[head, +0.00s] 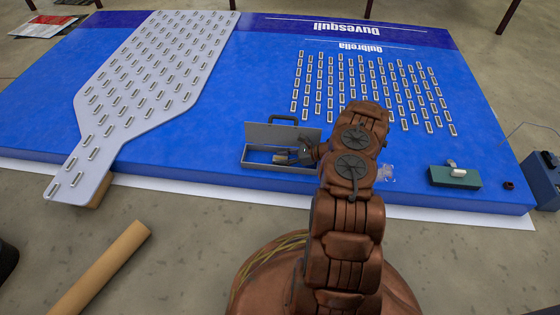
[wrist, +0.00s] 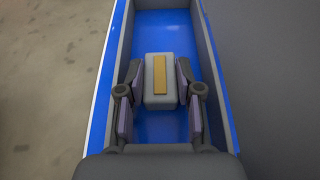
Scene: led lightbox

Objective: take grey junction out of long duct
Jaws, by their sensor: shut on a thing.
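The grey junction (wrist: 152,98) is a small grey block with a yellow-orange strip on top, seen in the wrist view. My gripper (wrist: 160,77) is shut on it, one finger on each side. The block is between the grey walls of a long open box (wrist: 117,65) with a blue floor, which I take for the long duct. I cannot tell whether the block touches the floor. In the head view the box (head: 262,167) lies at the front of the blue panel, and my gripper (head: 290,158) reaches into it from the right. The junction is hard to make out there.
The blue panel (head: 200,150) carries rows of small lights and a large grey bottle-shaped plate (head: 150,75). A dark handle (head: 288,119) stands behind the box. A green block (head: 455,177) sits at right. A cardboard tube (head: 100,268) lies on the floor.

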